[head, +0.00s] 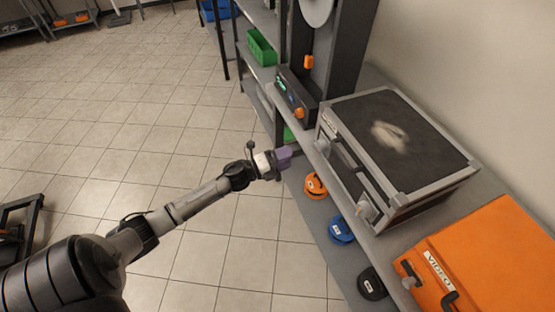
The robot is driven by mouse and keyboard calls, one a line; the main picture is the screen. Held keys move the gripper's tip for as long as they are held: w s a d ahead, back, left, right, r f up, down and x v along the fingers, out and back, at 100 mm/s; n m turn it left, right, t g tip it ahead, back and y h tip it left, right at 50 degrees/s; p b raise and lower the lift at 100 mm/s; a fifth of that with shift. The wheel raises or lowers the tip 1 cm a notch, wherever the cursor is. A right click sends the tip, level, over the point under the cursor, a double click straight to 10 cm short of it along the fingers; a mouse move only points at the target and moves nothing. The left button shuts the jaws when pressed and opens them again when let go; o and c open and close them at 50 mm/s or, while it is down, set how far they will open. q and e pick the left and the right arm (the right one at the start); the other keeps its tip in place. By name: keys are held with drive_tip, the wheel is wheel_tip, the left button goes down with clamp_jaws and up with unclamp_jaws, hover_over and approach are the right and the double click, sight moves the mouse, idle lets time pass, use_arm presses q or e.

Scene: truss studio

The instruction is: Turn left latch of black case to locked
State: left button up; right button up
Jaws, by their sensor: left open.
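The black case (396,137), with a dark top and grey metal edges, lies closed on the shelf at the right. Its front faces left and carries a dark handle (345,155). The left latch (322,147) is a pale piece near the far front corner, and the other latch (367,208) is near the close corner. Which way the left latch is turned is too small to tell. My left gripper (285,158), with purplish fingers, is open, in front of the case, apart from the left latch. My right gripper is not in view.
An orange case (485,262) marked VIDEO lies close by on the same shelf. A device with an orange knob (299,113) stands beyond the black case. Orange (315,185), blue (341,230) and black (372,283) reels sit lower down. The tiled floor at left is mostly clear.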

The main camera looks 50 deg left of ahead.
use_arm(q)
drive_tip(key=v, duration=0.2)
drive_tip(key=shift+s+a+f, duration=0.1)
drive_tip(key=shift+s, duration=0.2)
idle(0.3)
